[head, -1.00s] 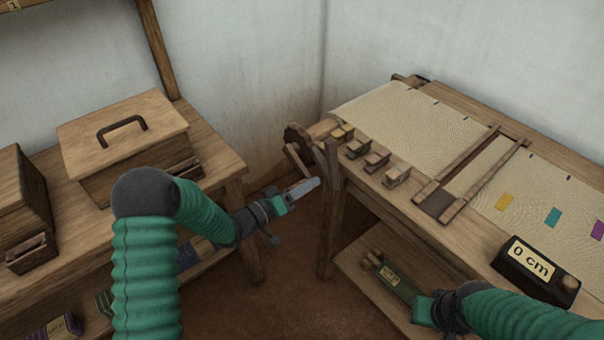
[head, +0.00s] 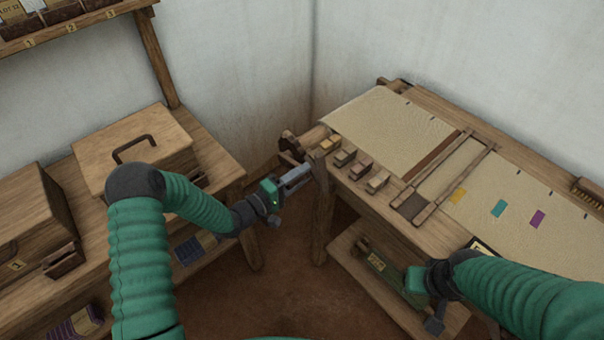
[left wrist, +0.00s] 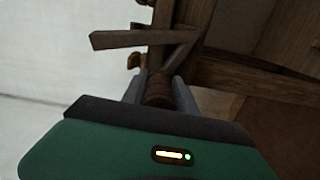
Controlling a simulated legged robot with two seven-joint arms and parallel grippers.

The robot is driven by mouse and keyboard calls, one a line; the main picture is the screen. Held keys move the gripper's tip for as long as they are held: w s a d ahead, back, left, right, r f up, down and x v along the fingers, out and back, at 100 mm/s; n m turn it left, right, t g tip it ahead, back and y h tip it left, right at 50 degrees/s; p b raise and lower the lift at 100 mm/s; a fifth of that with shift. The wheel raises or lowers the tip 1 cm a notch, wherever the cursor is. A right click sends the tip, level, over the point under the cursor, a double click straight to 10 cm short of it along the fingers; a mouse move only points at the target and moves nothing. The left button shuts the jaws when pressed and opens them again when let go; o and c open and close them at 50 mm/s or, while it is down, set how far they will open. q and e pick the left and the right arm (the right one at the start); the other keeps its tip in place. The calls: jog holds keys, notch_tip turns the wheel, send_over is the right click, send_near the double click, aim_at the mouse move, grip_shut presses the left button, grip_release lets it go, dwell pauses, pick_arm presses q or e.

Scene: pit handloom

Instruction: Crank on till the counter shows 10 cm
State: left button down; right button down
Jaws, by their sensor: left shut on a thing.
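The loom's crank (head: 289,156) is at the near left end of the loom frame, beside a dark toothed wheel (head: 287,139). My left gripper (head: 299,176) is at the crank. In the left wrist view its two fingers are shut on the brown wooden crank handle (left wrist: 158,90). The counter (head: 482,246) stands on the loom's front edge, mostly hidden behind my right arm, so its reading does not show. My right gripper (head: 412,281) hangs in front of the loom's lower shelf; its jaws are not clear.
The pale cloth (head: 385,125) lies over the loom with coloured patches at right. Several small wooden blocks (head: 345,156) line its front left edge. A side table with a lidded wooden box (head: 100,150) stands at left. The floor (head: 285,290) between is clear.

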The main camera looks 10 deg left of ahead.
pick_arm(q)
jog(key=shift+w+a+r, duration=0.3)
jog(key=shift+a+r, duration=0.05)
jog(key=shift+r, duration=0.15)
jog(key=c, duration=1.2)
grip_release()
jog(key=shift+o, duration=0.7)
jog(key=shift+f, duration=0.2)
jog(key=shift+s, duration=0.15)
jog(key=p+v, duration=0.1)
jog(key=v, duration=1.6)
jog(key=shift+f, duration=0.15)
